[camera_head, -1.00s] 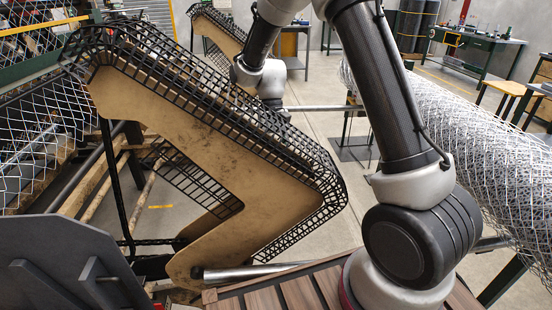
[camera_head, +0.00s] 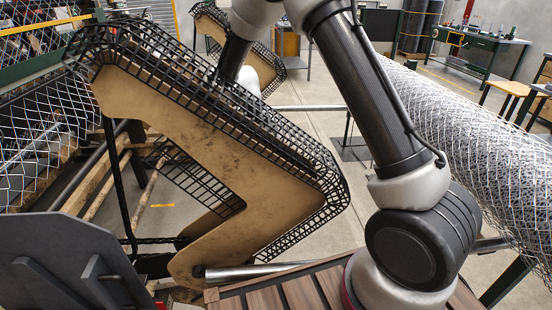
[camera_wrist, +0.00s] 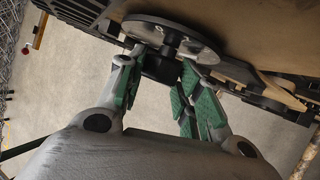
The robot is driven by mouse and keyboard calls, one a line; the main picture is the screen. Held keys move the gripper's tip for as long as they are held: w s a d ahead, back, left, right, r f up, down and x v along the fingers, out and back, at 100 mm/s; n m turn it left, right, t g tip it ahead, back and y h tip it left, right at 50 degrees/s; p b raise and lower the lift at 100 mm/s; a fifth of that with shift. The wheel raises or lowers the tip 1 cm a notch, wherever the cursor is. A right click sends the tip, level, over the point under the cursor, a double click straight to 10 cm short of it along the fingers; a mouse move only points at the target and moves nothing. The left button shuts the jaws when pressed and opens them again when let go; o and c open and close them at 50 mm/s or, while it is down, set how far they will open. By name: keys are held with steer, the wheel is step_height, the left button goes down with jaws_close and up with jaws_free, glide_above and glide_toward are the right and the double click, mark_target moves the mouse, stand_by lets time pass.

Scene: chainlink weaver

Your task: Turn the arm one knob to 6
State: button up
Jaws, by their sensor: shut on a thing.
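In the wrist view, a dark knob (camera_wrist: 162,66) sits at the middle of a round grey dial plate (camera_wrist: 195,45) on the underside of a tan machine part. My gripper (camera_wrist: 158,78), with green finger pads, has its fingers on either side of the knob and is shut on it. No numbers or pointer mark can be read on the dial. In the head view, the tan arm panel (camera_head: 205,160) with its black mesh guard hides my gripper and the knob.
The black mesh guard (camera_head: 325,175) runs along the panel edge, close to my arm. A large wire mesh roll (camera_head: 465,140) lies at the right. A dark grey plate (camera_head: 60,260) stands at the lower left. Open floor shows behind, around a metal bar (camera_head: 310,108).

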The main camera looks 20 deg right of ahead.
steer(key=shift+d, duration=0.1)
steer(key=o, duration=1)
steer(key=shift+c, duration=0.2)
steer(key=v, duration=1.2)
steer(key=shift+o, duration=0.2)
